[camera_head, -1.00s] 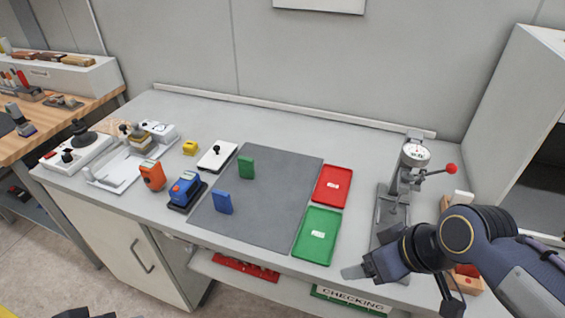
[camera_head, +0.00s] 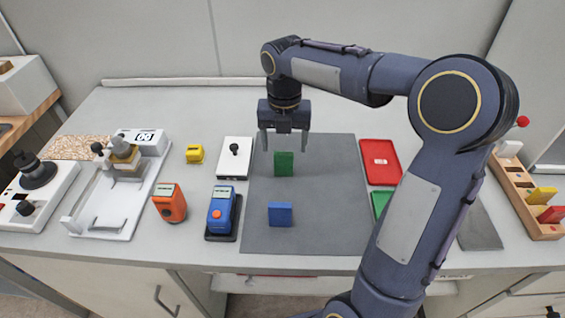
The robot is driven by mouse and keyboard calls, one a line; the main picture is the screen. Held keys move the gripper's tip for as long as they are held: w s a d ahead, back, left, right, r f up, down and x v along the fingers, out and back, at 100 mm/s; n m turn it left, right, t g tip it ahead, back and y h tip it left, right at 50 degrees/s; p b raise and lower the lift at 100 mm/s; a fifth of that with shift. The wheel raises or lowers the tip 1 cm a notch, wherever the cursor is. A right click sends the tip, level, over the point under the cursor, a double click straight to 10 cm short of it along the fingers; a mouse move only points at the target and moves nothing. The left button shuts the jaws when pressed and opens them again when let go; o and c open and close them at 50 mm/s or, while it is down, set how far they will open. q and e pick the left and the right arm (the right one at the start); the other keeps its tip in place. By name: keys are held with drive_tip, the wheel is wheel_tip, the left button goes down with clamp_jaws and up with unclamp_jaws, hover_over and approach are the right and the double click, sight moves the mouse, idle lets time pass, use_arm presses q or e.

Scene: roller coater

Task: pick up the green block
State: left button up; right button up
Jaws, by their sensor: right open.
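The green block (camera_head: 284,164) stands upright on the dark grey mat (camera_head: 330,225), near the mat's upper left part. My right gripper (camera_head: 284,147) points down with its two fingers spread. It is at or just above the green block in the picture, one finger to either side of it. I cannot tell its exact height over the block. Nothing is held between the fingers. A blue block (camera_head: 280,214) stands on the mat in front of the green one. My left gripper does not show.
A red tray (camera_head: 380,162) lies right of the mat; a green tray (camera_head: 381,203) is partly hidden by my right arm. A white box (camera_head: 234,158), a blue device (camera_head: 221,211) and an orange device (camera_head: 170,203) stand left. A wooden rack (camera_head: 525,200) is at the right.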

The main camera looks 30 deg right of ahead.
sight(283, 153)
drive_tip(key=f, duration=0.5)
drive_tip(key=shift+w+f, duration=0.2)
drive_tip(key=shift+w, duration=0.1)
drive_tip(key=c, duration=1.1)
drive_tip(key=shift+o, duration=0.2)
drive_tip(key=shift+r, duration=0.2)
